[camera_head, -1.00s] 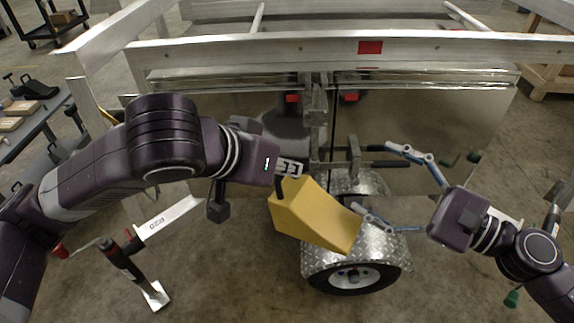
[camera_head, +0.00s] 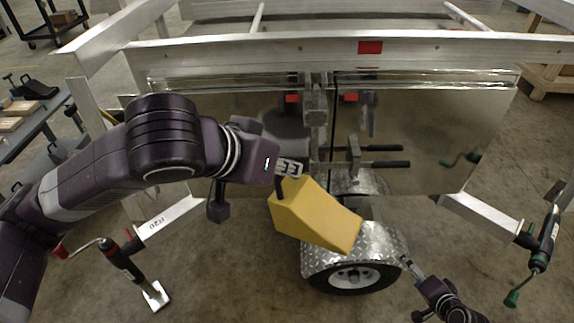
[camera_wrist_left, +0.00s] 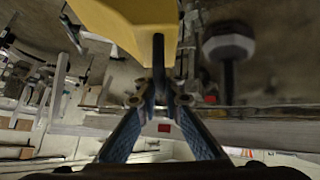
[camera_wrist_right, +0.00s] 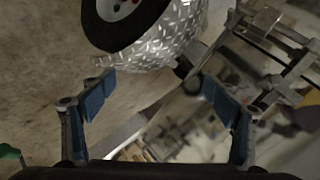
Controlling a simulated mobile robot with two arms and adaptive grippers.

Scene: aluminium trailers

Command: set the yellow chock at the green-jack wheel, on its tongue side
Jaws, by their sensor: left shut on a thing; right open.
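The yellow chock (camera_head: 314,214) hangs tilted in the air, held by its dark handle in my left gripper (camera_head: 287,172). In the left wrist view the blue-padded fingers (camera_wrist_left: 160,92) are closed on that handle, below the yellow body (camera_wrist_left: 130,25). A wheel (camera_head: 355,278) under a diamond-plate fender (camera_head: 382,242) stands below and behind the chock, which hides part of the fender. The green-handled jack (camera_head: 540,248) stands at the right. My right gripper (camera_head: 408,268) is low, right of the wheel. In the right wrist view it is open and empty (camera_wrist_right: 160,88), with the wheel (camera_wrist_right: 118,18) beyond it.
A red-handled jack (camera_head: 120,258) stands at the left by the beam (camera_head: 165,222) marked R20. A reflective trailer panel (camera_head: 430,130) and a long aluminium rail (camera_head: 440,48) lie behind. Bare floor (camera_head: 240,285) is open left of the wheel.

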